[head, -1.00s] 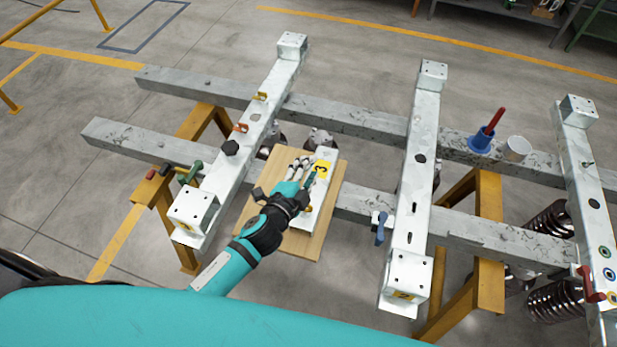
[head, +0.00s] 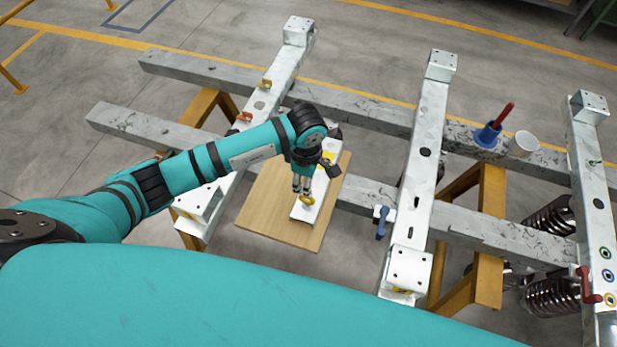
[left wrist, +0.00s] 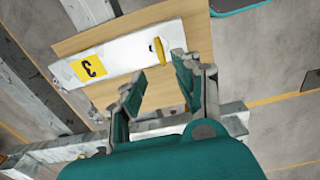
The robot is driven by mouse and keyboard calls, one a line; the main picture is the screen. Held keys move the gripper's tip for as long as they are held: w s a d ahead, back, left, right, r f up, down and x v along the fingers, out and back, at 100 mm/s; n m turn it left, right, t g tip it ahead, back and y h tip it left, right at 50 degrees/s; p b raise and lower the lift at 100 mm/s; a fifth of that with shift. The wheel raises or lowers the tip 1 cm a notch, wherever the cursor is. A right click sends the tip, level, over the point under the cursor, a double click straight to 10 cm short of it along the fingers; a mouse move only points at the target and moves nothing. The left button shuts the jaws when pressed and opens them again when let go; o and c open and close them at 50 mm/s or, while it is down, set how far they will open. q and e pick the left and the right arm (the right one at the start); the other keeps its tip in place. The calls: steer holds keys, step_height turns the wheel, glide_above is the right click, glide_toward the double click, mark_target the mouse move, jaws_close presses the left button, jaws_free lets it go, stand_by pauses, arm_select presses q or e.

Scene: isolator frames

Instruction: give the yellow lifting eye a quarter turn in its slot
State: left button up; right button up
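The yellow lifting eye (head: 308,200) stands up from the near end of a white plate (head: 300,212) that lies on a wooden board. In the left wrist view the eye (left wrist: 160,50) shows nearly edge-on beside the plate's end. My left gripper (head: 303,189) points down just above the eye. In the left wrist view its two fingers (left wrist: 158,68) are spread with nothing between them, and the eye shows just beyond the gap. The slot under the eye cannot be made out. My right gripper is not in view.
The wooden board (head: 262,205) rests across the frame beams. The plate bears a yellow label with a 3 (left wrist: 90,68). White crossbars stand on both sides, the right one with a blue handle (head: 381,222).

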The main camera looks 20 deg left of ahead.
mark_target(307, 204)
arm_select(q)
steer(key=shift+s+f, duration=0.1)
steer(key=shift+f, duration=0.35)
step_height(307, 204, down, 9)
steer(key=b, duration=0.7)
steer(key=shift+f+b, duration=0.25)
steer(key=shift+b, duration=0.1)
steer(key=shift+r, duration=0.1)
steer(key=shift+d, duration=0.1)
jaws_close()
